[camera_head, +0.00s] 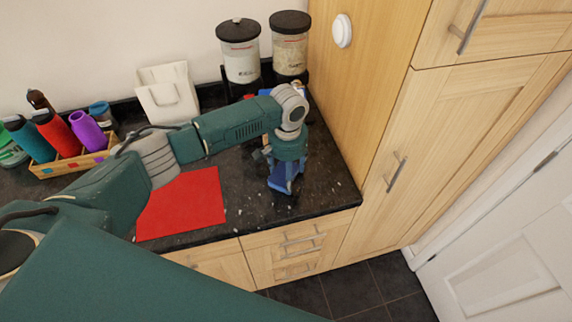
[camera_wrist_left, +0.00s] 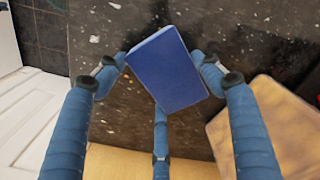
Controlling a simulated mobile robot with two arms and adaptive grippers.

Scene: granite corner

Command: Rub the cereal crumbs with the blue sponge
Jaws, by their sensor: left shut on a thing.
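My left gripper (camera_head: 283,188) is over the dark countertop near its front edge, in front of the tall wooden cabinet. In the left wrist view its blue fingers (camera_wrist_left: 160,66) are shut on the blue sponge (camera_wrist_left: 168,72), a flat rectangular block held between them. In the head view the sponge is hard to tell from the blue fingers. Pale cereal crumbs (camera_wrist_left: 94,39) are scattered on the counter around the sponge; some are hard to separate from the stone's own specks. I cannot tell whether the sponge touches the counter. My right gripper is not in view.
A red mat (camera_head: 185,204) lies left of the gripper. Two black-lidded dispensers (camera_head: 240,55) stand behind it, beside a white holder (camera_head: 168,94). A wooden crate (camera_head: 72,164) with bottles is at the left. The tall cabinet (camera_head: 365,130) bounds the counter on the right.

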